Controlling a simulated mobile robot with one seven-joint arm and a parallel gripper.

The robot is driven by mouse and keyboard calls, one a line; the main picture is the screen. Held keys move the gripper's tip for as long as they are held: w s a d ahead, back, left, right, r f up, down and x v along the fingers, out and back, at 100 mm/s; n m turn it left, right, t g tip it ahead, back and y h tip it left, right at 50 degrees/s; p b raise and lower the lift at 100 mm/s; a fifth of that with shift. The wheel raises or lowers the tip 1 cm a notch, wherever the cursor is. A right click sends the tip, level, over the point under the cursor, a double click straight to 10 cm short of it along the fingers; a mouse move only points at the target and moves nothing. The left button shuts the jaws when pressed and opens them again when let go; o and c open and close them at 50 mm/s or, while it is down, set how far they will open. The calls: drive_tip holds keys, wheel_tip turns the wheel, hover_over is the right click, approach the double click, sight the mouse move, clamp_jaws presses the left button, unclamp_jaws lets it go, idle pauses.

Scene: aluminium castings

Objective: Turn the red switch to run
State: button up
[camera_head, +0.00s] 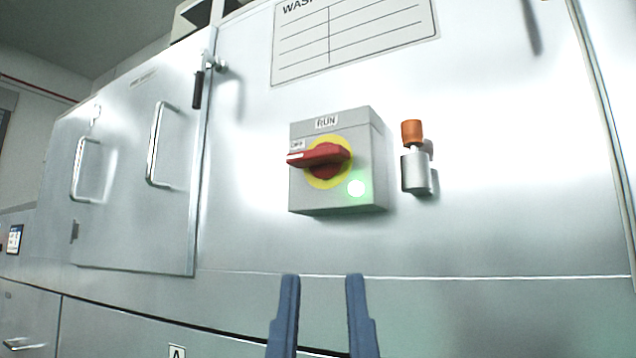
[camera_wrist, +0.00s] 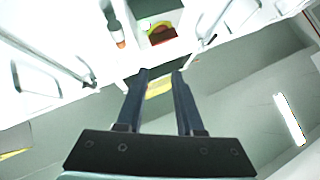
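The red switch handle (camera_head: 318,154) sits on a yellow disc on a grey switch box (camera_head: 365,150) fixed to the machine front. The handle lies roughly level, its end pointing left at the OFF label; the RUN label (camera_head: 327,122) is above the disc. A green light (camera_head: 356,188) glows at the box's lower right. My gripper (camera_head: 322,278) is open and empty, its two blue fingers apart, below the box in the head view. In the wrist view the box (camera_wrist: 150,10) and red handle (camera_wrist: 162,37) show at the top, beyond the open fingertips (camera_wrist: 162,74).
An orange-topped metal cylinder (camera_head: 414,172) sticks out right of the box. To the left is a door with a bar handle (camera_head: 160,145) and a latch (camera_head: 197,88). A label plate (camera_head: 352,35) is above. The panel directly below the box is bare.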

drive_tip(key=shift+o, duration=0.5)
drive_tip(key=w+d+r+n+g+h+p, duration=0.1)
drive_tip(key=w+r+p, duration=0.5)
drive_tip(key=p, duration=1.2)
drive_tip(key=shift+w+r+n+g+h, duration=0.15)
drive_tip(key=shift+r+n+g+h, duration=0.3)
drive_tip(key=shift+g+h, duration=0.7)
drive_tip(key=n+g+y+p, duration=0.2)
drive_tip(key=n+g+p, duration=0.85)
drive_tip(key=p, duration=3.25)
approach(316, 153)
drive_tip(key=w+f+n+t+p, duration=0.1)
drive_tip(key=w, duration=0.2)
drive_tip(key=w+f+n+t+p, duration=0.1)
drive_tip(key=w+t, duration=0.1)
drive_tip(key=w, duration=0.1)
drive_tip(key=w+d+f+n+t, duration=0.1)
drive_tip(key=w+f+n, duration=0.1)
drive_tip(key=w, duration=0.1)
drive_tip(key=shift+t+h+p, duration=0.25)
drive_tip(key=shift+t+p, duration=0.05)
drive_tip(key=shift+p, duration=0.1)
drive_tip(key=shift+s, duration=0.1)
clamp_jaws()
